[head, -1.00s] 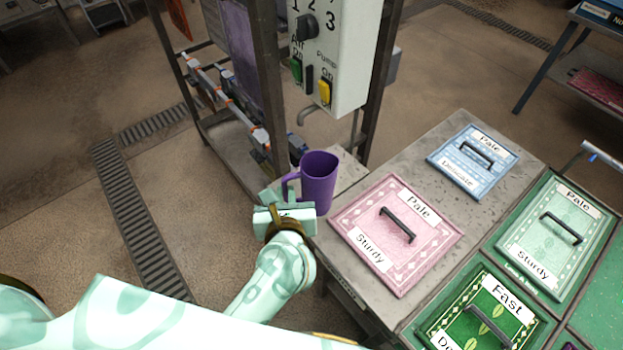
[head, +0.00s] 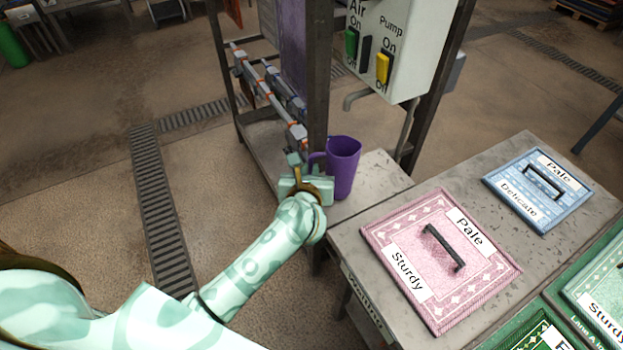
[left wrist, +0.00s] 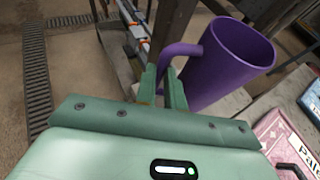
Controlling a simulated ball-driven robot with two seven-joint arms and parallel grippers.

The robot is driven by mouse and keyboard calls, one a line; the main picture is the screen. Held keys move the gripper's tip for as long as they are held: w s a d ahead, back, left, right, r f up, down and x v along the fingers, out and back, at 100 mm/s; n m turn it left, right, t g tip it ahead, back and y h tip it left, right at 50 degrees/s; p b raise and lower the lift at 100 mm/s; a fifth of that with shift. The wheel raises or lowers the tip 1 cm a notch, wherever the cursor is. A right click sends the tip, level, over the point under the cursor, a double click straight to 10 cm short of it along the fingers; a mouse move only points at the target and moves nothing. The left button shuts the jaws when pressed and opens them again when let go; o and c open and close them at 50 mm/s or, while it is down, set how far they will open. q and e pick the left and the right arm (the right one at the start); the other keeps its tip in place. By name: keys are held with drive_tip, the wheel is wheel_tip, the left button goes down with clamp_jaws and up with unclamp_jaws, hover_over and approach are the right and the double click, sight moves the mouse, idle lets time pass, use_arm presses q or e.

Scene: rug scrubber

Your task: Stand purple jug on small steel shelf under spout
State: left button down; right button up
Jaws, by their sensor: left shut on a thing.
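The purple jug (head: 343,168) is upright, with its open mouth up and its handle on the left. My left gripper (head: 301,162) is shut on the handle; the left wrist view shows the fingers (left wrist: 162,88) at the handle beside the jug body (left wrist: 225,62). The small steel shelf (head: 382,172) lies behind and right of the jug, below the grey spout (head: 358,98). The jug overlaps the shelf's left part in the head view; I cannot tell whether its base touches. My right gripper is out of view.
A dark frame post (head: 318,90) stands close behind the jug. The control box (head: 395,45) hangs above the shelf. A pink Pale Sturdy panel (head: 400,232) and a blue Pale Delicate panel (head: 530,180) lie on the grey table to the right. Floor is open at left.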

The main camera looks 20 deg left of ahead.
use_arm(q)
drive_tip(key=shift+f, duration=0.3)
drive_tip(key=c, duration=1.9)
unclamp_jaws()
drive_tip(key=shift+f, duration=0.2)
drive_tip(key=o, duration=0.4)
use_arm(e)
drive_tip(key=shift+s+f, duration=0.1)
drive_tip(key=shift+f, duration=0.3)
